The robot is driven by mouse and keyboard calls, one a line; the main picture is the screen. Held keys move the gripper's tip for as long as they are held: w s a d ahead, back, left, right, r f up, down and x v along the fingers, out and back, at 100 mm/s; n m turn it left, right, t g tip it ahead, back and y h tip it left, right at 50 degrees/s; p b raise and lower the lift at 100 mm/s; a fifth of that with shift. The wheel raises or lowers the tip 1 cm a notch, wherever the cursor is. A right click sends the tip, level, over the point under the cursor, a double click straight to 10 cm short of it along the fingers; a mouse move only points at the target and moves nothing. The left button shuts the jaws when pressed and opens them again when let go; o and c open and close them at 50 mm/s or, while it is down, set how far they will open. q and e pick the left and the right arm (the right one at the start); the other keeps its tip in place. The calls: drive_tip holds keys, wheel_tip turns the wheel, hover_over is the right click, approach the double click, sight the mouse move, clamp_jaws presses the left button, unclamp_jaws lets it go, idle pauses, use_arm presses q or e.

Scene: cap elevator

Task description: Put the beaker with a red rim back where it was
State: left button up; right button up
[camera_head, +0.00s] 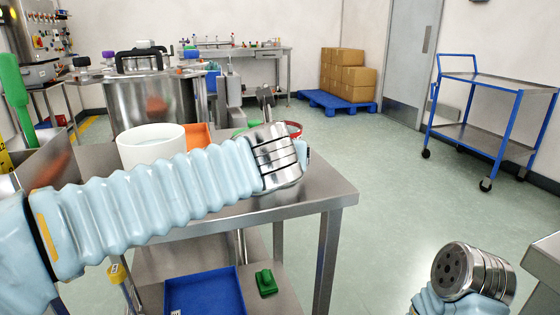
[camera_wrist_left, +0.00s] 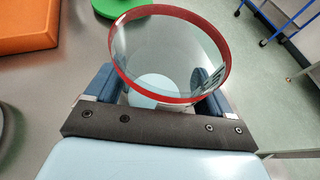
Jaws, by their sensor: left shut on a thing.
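The beaker with a red rim (camera_wrist_left: 172,97) is clear and stands between the fingers of my left gripper (camera_wrist_left: 155,88) in the left wrist view, its open mouth facing the camera. The gripper is shut on it, with one blue finger on each side. In the head view only part of the red rim (camera_head: 294,127) shows behind my left wrist, near the right end of the steel table (camera_head: 325,188). My left arm hides most of the beaker and gripper there. I cannot tell whether its base touches the table. My right wrist shows at lower right, but its gripper does not.
A white container (camera_head: 150,143), an orange item (camera_head: 197,136) and a green round item (camera_wrist_left: 118,8) are on the table near the beaker. A blue tray (camera_head: 205,292) and a green item (camera_head: 266,282) lie on the lower shelf. A blue cart (camera_head: 490,110) stands across open floor.

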use_arm(q)
drive_tip(key=shift+f, duration=0.1)
drive_tip(key=shift+f, duration=0.2)
drive_tip(key=o, duration=1)
drive_tip(key=shift+r, duration=0.2)
drive_tip(key=v, duration=1.2)
drive_tip(key=shift+p, duration=0.35)
